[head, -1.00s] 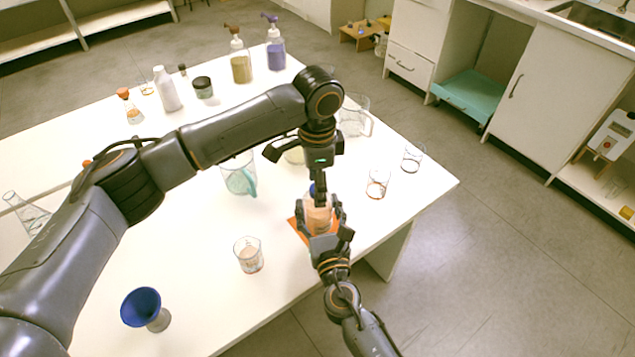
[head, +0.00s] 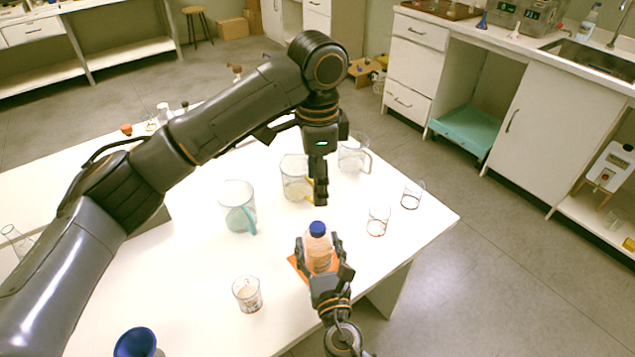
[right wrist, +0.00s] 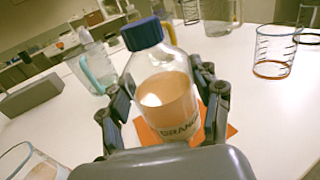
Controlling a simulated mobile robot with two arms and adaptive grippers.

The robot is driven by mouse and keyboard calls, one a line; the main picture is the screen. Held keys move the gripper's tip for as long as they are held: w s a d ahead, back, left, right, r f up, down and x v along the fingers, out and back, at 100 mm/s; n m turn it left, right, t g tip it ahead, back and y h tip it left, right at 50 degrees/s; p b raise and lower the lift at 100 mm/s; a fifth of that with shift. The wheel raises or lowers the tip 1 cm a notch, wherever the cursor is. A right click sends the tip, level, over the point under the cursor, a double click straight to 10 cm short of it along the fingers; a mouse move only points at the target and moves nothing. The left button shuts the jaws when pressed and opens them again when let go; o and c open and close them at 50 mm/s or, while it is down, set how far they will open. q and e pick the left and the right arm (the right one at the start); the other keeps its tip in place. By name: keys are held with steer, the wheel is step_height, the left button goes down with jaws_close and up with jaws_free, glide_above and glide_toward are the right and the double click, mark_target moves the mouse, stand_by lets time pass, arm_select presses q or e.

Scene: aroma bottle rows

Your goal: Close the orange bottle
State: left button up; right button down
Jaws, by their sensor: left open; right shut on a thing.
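The orange bottle (head: 318,252) is clear glass with pale orange liquid and stands upright over an orange mat (head: 296,264). Its blue cap (head: 317,228) sits on its neck; it also shows in the right wrist view (right wrist: 142,34). I cannot tell how tightly the cap is on. My right gripper (head: 320,262) is shut around the body of the bottle (right wrist: 165,95), with fingers on both sides. My left gripper (head: 319,200) is open and empty, just above the cap and apart from it.
A beaker with pinkish contents (head: 247,294) stands left of the bottle. A jug with a teal handle (head: 238,208), a jug with a yellow handle (head: 295,178) and another clear jug (head: 352,155) stand behind. Two small beakers (head: 377,222) (head: 411,195) are near the right edge.

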steer(key=shift+c, duration=1.1)
jaws_free()
steer(key=v, duration=1.2)
